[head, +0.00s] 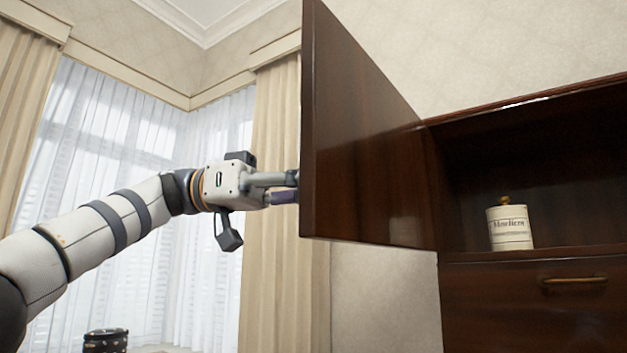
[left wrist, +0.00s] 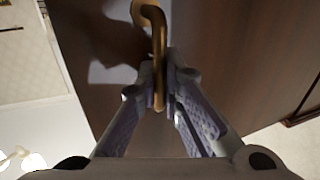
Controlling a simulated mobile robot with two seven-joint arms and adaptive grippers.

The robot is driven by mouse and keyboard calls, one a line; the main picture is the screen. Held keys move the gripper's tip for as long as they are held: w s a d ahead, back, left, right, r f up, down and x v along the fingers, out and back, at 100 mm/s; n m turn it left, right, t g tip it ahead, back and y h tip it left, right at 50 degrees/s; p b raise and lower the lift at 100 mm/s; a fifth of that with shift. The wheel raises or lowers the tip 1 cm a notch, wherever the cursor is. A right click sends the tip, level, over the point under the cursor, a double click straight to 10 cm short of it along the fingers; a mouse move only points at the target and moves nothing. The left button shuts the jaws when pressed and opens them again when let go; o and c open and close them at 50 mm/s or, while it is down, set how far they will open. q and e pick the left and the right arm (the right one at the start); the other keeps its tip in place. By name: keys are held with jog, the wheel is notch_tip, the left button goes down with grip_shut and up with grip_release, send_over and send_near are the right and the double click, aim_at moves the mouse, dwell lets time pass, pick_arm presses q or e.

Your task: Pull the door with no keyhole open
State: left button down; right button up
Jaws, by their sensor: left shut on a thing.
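The dark wooden cabinet door (head: 362,140) stands swung wide open on the left side of the cabinet (head: 530,300), its inner face toward me in the head view. My left gripper (head: 290,188) is at the door's outer side, its fingertips hidden behind the door edge. In the left wrist view the gripper (left wrist: 162,100) is shut on a brass handle (left wrist: 152,22) on the door's dark front (left wrist: 230,50). No keyhole shows on the visible part of that front. My right gripper is not in view.
A white lidded jar (head: 510,226) stands on the open shelf inside the cabinet. Below is a drawer with a brass handle (head: 573,283). Beige curtains (head: 270,230) and a window are behind my arm. A dark patterned object (head: 105,341) shows at the bottom left.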

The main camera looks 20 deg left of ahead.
pick_arm(q)
jog(key=shift+w+a+f, duration=0.1)
jog(key=shift+a, duration=0.1)
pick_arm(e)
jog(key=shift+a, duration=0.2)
pick_arm(q)
jog(key=c, duration=1.7)
grip_release()
jog(key=shift+d, duration=0.1)
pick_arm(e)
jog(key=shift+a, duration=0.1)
